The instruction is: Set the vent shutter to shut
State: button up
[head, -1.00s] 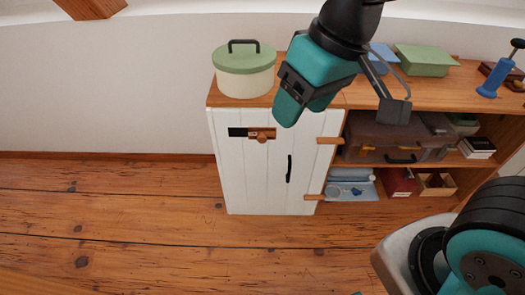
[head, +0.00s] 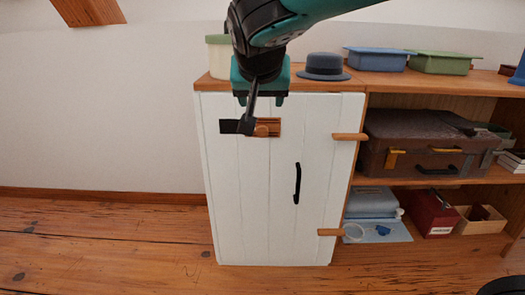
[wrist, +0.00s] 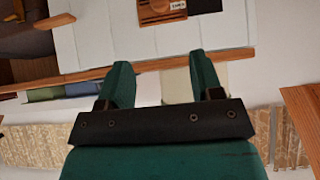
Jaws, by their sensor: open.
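The vent shutter (head: 272,126) is a small wooden slide with a round wooden knob (head: 262,131), set high on the white cabinet door (head: 240,190). A black panel (head: 229,126) shows to its left, partly behind a dark bar of my wrist. In the wrist view the slatted wooden shutter (wrist: 160,10) is at the top edge, cut off, with a small label beside it. My gripper (head: 260,99) is open and empty, just above the shutter in the head picture and apart from it. Its two teal fingers (wrist: 161,68) are spread in the wrist view.
The cabinet top holds a pale green-lidded pot, largely hidden by my arm, a blue hat (head: 325,66), a blue box (head: 378,58) and a green box (head: 440,62). A brown suitcase (head: 415,150) fills the shelf at right. The floor (head: 120,235) at left is clear.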

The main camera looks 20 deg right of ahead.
aim_at(262, 129)
jog(key=b+x, duration=0.7)
jog(key=x, duration=1)
jog(key=shift+w+f, duration=0.15)
jog(key=shift+f, duration=0.05)
